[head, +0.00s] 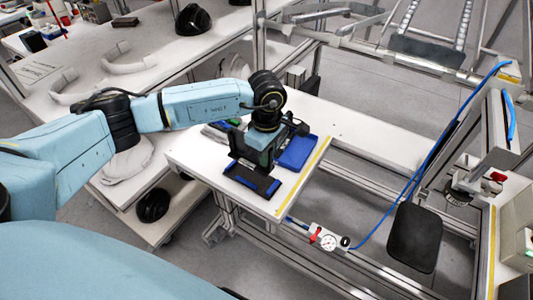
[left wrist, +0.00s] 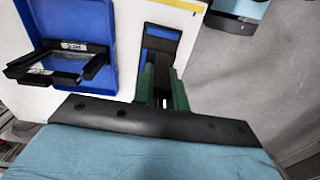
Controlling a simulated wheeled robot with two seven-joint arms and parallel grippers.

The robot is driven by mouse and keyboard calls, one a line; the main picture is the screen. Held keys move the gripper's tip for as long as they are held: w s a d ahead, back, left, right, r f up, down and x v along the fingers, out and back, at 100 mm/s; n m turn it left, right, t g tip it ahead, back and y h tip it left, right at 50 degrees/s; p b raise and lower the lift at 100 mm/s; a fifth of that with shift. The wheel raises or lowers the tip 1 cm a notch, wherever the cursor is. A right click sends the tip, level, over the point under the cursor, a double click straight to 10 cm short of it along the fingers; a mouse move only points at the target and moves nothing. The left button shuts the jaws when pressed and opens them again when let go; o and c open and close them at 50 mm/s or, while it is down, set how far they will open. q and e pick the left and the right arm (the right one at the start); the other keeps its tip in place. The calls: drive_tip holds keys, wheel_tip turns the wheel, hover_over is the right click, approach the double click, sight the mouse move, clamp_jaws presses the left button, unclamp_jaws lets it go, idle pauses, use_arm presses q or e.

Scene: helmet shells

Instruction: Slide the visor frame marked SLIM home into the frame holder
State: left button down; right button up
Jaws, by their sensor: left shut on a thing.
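My left gripper (head: 256,170) is low over the front of the white bench, its green fingers (left wrist: 162,90) shut on a dark piece, apparently a visor frame. The fingers mostly hide it and no mark on it is readable. Just beyond the fingertips is a black and blue fixture, apparently the frame holder (left wrist: 162,44); it also shows in the head view (head: 262,184). I cannot tell how far the held piece is in it. Another black frame with a small white label (left wrist: 74,46) lies in the blue tray; its lettering is too small to read surely.
The blue tray (head: 297,152) stands close behind the gripper. A yellow strip (head: 303,178) marks the bench's right edge, with a gauge (head: 328,241) and blue hose beyond. Dark helmet shells (head: 194,19) and white curved parts lie on the back-left table.

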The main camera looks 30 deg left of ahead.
sight(267, 168)
use_arm(q)
drive_tip(key=shift+f+b, duration=1.85)
drive_tip(key=shift+f, duration=0.6)
drive_tip(key=shift+b, duration=0.45)
drive_tip(key=shift+f+b, duration=1.05)
drive_tip(key=shift+f, duration=0.15)
drive_tip(key=c, duration=1.3)
unclamp_jaws()
drive_tip(key=shift+r, duration=0.1)
drive_tip(key=shift+c, duration=0.2)
wheel_tip(267, 168, up, 13)
drive_tip(key=shift+r, duration=0.2)
